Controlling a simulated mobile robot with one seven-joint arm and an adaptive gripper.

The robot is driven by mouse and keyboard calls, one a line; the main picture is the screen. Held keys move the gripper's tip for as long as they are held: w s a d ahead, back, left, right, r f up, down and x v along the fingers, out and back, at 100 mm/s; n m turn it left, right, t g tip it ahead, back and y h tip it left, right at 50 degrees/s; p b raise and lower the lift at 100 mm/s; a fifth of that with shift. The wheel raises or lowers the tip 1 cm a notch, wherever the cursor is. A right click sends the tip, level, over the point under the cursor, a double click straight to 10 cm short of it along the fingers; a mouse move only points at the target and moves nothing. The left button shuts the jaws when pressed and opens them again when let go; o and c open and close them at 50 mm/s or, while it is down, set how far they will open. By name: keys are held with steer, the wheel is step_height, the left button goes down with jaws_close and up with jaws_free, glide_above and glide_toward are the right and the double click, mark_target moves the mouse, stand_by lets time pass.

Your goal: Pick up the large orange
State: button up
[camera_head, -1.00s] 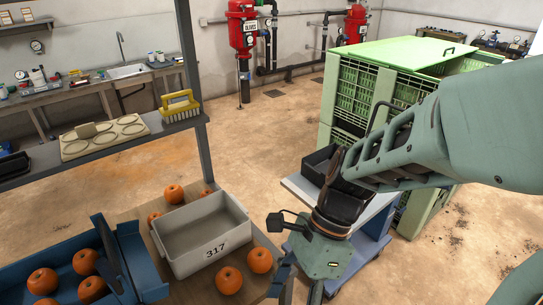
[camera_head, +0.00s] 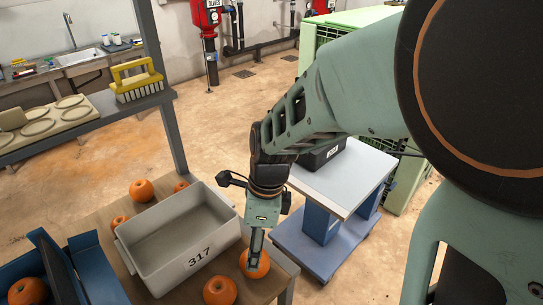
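Several oranges lie on the wooden table around a grey crate (camera_head: 153,273) marked 317. My gripper (camera_head: 254,262) points down at the crate's right front corner, with its visible finger in front of one orange (camera_head: 262,268). I cannot tell whether it touches that orange or how far apart the fingers are. Another orange (camera_head: 220,291) lies at the front edge. Behind the crate are an orange (camera_head: 141,190) and a partly hidden one (camera_head: 181,186); a small one (camera_head: 119,221) is at its left. Which orange is the large one is not clear from size.
A blue tray (camera_head: 85,262) with an orange (camera_head: 27,291) in it stands left of the crate. A shelf post (camera_head: 163,100) rises behind the table. A blue cart (camera_head: 345,180) carrying a black bin (camera_head: 322,157) stands to the right. The grey crate looks empty.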

steer(key=f, duration=0.5)
steer(key=f+b, duration=0.1)
steer(key=f, duration=0.1)
steer(key=shift+s+a+f, duration=0.1)
steer(key=shift+s+f, duration=0.15)
steer(key=shift+s, duration=0.05)
steer(key=shift+c, duration=0.4)
steer(key=c, duration=1.2)
steer(key=shift+r, duration=0.25)
